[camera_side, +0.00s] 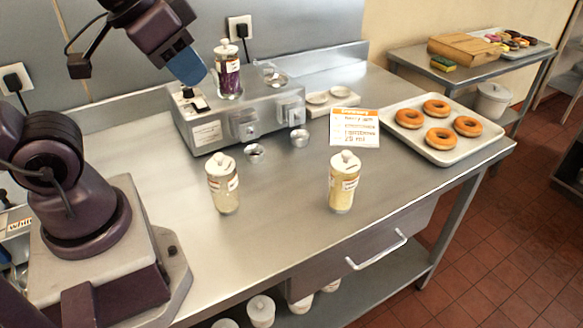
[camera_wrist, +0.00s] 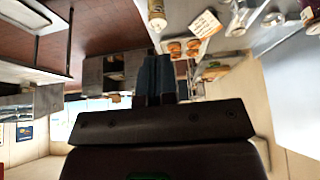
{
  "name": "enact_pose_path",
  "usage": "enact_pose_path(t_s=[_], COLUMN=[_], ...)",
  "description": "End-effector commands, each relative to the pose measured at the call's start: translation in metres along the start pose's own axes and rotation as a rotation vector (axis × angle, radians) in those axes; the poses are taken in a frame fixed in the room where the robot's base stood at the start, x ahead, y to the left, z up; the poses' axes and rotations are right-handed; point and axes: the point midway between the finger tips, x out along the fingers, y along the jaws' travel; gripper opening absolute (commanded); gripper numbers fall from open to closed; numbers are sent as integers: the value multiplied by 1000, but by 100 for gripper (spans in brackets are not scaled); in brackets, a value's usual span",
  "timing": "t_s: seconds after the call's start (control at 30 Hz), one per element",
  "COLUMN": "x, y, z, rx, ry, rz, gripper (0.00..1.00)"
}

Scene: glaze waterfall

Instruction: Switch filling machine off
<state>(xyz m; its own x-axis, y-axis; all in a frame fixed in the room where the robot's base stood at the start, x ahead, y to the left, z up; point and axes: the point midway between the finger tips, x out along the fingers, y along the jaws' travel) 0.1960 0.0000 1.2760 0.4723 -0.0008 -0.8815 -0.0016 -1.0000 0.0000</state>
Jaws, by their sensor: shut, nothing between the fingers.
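The grey filling machine (camera_side: 240,120) stands at the back of the steel table. A small black switch (camera_side: 187,93) sticks up from a plate on the left end of its top. My gripper (camera_side: 187,68) has blue fingers, which are shut and empty. In the side view they hang just above the switch, seemingly apart from it; the exact gap is hard to judge. In the wrist view the shut fingers (camera_wrist: 160,78) point up the picture, and the switch does not show there. A jar with purple filling (camera_side: 228,75) stands on the machine, right of my fingers.
Two jars with pale contents, one left (camera_side: 223,185) and one right (camera_side: 343,182), stand in front. An order card (camera_side: 354,128) and a tray of doughnuts (camera_side: 470,152) are to the right. Small metal cups (camera_side: 299,138) sit before the machine.

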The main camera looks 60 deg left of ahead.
Motion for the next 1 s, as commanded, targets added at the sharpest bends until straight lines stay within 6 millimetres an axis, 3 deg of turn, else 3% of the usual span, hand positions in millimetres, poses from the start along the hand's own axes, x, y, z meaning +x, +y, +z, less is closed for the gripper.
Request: enact_pose_path(t_s=[0.17,0.37,0.57,0.7,1.0], x=[2,23,42,56,90], y=[-6,-38,-96,-144,-265], z=[0,-5,-29,-41,-36], rx=[-25,-163,-315,-370,-388], ry=[-10,-125,-239,-311,-445], rz=[-13,-69,-119,-135,-114], gripper=[0,0,0,0,0])
